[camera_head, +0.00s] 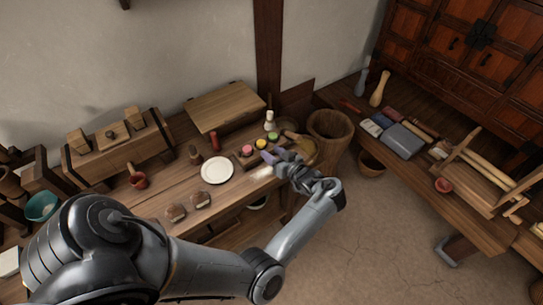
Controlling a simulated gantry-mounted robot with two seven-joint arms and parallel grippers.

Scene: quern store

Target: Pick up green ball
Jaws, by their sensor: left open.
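A small green ball (274,134) sits in a row with a yellow ball (262,143) and a pink ball (248,150) at the right end of the wooden worktable (180,163). My left gripper (272,158) is open, just nearer to me than the row of balls. It is apart from the green ball in the picture; its height above the table is hard to tell. The fingers are small and partly blurred with the wrist. My right gripper is out of view.
A white plate (217,170) lies left of my gripper. A white bottle (269,120) stands behind the green ball. A large wooden mortar (328,130) stands to the right. Two brown-and-white pieces (176,212) lie at the table's front.

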